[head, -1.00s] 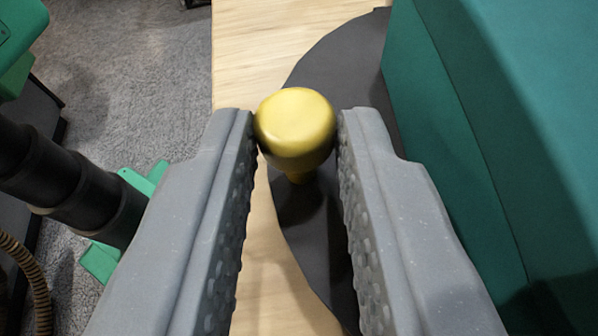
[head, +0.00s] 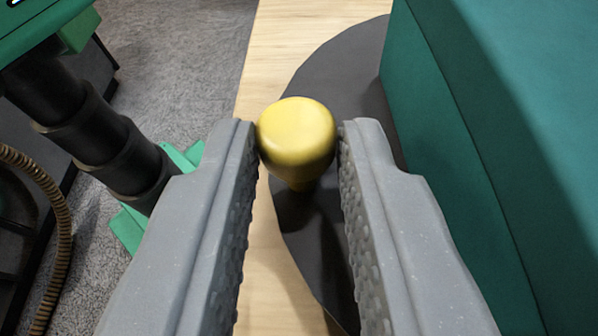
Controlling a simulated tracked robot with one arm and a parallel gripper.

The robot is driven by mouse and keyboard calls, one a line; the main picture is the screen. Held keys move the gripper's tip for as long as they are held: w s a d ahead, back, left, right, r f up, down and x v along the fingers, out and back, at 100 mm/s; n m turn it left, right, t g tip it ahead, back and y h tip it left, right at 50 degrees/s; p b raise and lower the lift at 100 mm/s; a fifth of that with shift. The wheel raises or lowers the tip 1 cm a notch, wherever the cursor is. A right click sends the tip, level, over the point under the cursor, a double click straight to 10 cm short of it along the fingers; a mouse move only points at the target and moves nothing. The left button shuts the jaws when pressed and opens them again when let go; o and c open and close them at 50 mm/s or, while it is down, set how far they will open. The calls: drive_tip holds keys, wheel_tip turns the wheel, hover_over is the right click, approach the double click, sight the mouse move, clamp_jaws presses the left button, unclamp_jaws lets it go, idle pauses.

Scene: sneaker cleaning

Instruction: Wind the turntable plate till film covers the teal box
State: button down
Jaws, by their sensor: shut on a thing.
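My gripper (head: 297,140) is shut on a yellow knob (head: 296,135) that stands up near the edge of the dark turntable plate (head: 335,75). The knob sits between the two grey fingertips. The teal box (head: 440,150) is large and fills the right side, standing over the plate. Its visible teal faces look bare, and I see no film on them. The far side of the box and much of the plate are out of view.
The plate lies on a pale wooden table (head: 258,215), whose left edge drops to grey carpet (head: 185,70). At the left are a black ribbed column (head: 95,130), green parts (head: 130,225) and a coiled brown hose (head: 55,200).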

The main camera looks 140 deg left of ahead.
drive_tip(key=shift+w, duration=0.1)
drive_tip(key=c, duration=1.5)
unclamp_jaws()
drive_tip(key=shift+c, duration=0.2)
drive_tip(key=shift+r, duration=0.1)
drive_tip(key=shift+r+p, duration=1.2)
drive_tip(key=shift+r, duration=0.55)
drive_tip(key=s+d+r+b, duration=0.1)
drive_tip(key=s+b, duration=0.1)
drive_tip(key=s, duration=1.4)
drive_tip(key=shift+d+b, duration=0.3)
drive_tip(key=shift+d, duration=0.05)
drive_tip(key=shift+r, duration=0.1)
